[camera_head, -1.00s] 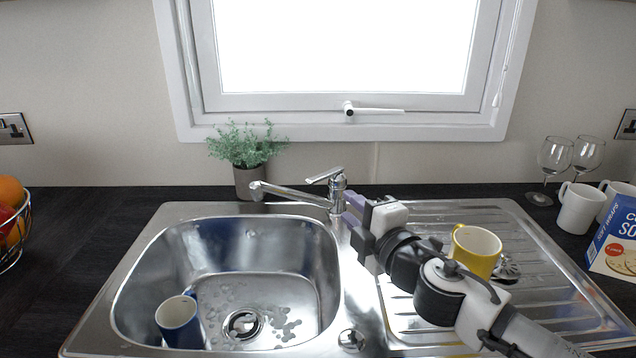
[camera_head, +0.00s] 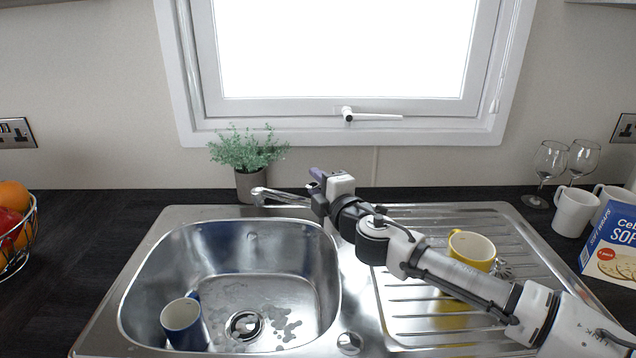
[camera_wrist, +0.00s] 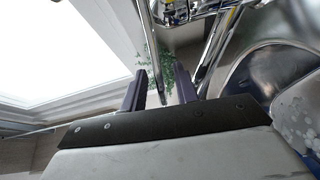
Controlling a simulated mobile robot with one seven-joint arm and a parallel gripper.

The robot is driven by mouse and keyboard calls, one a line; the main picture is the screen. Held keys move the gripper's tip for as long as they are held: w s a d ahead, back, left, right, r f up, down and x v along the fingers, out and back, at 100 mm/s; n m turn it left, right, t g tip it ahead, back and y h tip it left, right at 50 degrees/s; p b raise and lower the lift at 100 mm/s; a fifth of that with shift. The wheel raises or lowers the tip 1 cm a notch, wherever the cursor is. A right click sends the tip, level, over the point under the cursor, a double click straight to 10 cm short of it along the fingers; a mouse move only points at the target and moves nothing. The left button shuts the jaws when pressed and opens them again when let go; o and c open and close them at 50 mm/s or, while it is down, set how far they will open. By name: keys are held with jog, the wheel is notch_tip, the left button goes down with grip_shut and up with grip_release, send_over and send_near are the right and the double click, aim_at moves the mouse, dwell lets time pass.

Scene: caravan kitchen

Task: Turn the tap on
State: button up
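The chrome tap stands behind the sink. Its spout (camera_head: 283,195) shows to the left of my gripper (camera_head: 317,176) in the head view, reaching over the basin. My gripper covers the tap's body and lever there. In the wrist view my gripper (camera_wrist: 161,74) is open, with its two purple fingers apart. A slim chrome bar of the tap (camera_wrist: 152,50), which looks like the lever, runs down between the fingers. Another chrome bar (camera_wrist: 216,45) passes right of the right finger. Whether either finger touches the tap is unclear. No water flow is visible.
The sink (camera_head: 135,290) holds a blue mug (camera_head: 183,324). A yellow mug (camera_head: 472,250) sits on the drainer behind my arm. A potted plant (camera_head: 248,155) stands left of the tap. The window frame (camera_head: 340,135) is close behind. Glasses, white mugs and a box stand right.

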grip_shut()
dwell(0.3)
jog(key=shift+r, duration=0.1)
jog(key=p, duration=0.1)
jog(key=r+m+p, duration=0.1)
jog(key=p, duration=0.1)
jog(key=shift+w+d+r, duration=0.15)
jog(key=shift+r, duration=0.15)
jog(key=p, duration=0.1)
jog(key=m+p, duration=0.1)
jog(key=p, duration=0.1)
jog(key=shift+w+d+r+g, duration=0.1)
jog(key=shift+r+g, duration=0.25)
jog(key=shift+g, duration=0.05)
jog(key=shift+w+d+m+p, duration=0.1)
jog(key=shift+w+m+p, duration=0.05)
jog(key=shift+m+p, duration=0.35)
jog(key=shift+f, duration=0.1)
grip_release()
